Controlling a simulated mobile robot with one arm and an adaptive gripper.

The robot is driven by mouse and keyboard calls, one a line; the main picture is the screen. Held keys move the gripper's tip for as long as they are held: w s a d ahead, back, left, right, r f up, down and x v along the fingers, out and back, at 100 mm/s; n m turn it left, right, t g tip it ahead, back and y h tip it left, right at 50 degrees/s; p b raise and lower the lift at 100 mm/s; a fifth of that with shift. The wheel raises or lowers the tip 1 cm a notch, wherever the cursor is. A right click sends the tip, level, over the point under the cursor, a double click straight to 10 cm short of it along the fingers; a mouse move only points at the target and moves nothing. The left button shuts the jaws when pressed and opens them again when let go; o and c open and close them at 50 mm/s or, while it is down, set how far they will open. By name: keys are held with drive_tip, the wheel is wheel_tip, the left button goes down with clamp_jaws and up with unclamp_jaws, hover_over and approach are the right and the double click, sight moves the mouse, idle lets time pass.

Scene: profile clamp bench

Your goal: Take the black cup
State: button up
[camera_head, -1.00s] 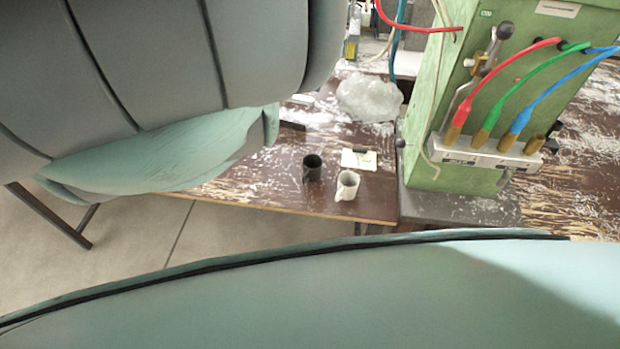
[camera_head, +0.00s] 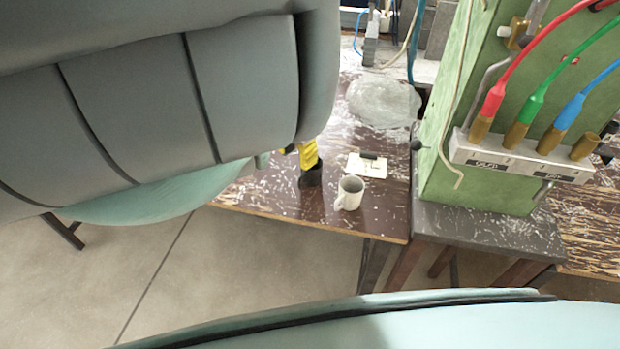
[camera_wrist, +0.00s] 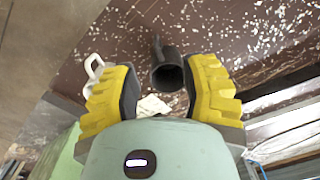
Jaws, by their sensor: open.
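The black cup (camera_head: 311,174) stands on the brown, paint-flecked table (camera_head: 385,225), near its front edge in the head view. In the wrist view the black cup (camera_wrist: 167,70) shows between and just beyond my two yellow-padded fingers. My gripper (camera_wrist: 168,88) is open and empty, its fingers spread to either side of the cup. In the head view a yellow finger (camera_head: 308,153) shows directly behind or above the cup and covers part of its top. I cannot tell whether it touches the cup. The rest of my gripper is hidden behind my arm there.
A white mug (camera_head: 350,193) stands close to the right of the black cup. A white card with a dark clip (camera_head: 367,166) lies behind it, and a clear plastic bag (camera_head: 383,101) farther back. A green cabinet (camera_head: 455,185) with hoses stands at the right.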

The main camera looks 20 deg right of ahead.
sight(300, 178)
wheel_tip(300, 178, down, 7)
drive_tip(key=shift+r+b, duration=0.2)
drive_tip(key=shift+b, duration=0.35)
drive_tip(key=shift+s+f+p, duration=0.15)
drive_tip(key=shift+f, duration=0.6)
drive_tip(key=shift+s+f+p, duration=0.1)
drive_tip(key=shift+f+p, duration=0.05)
drive_tip(key=shift+f, duration=0.55)
drive_tip(key=shift+w+d+f, duration=0.1)
drive_tip(key=shift+d+f, duration=0.05)
drive_tip(key=shift+f, duration=0.9)
drive_tip(key=shift+o, duration=0.2)
clamp_jaws()
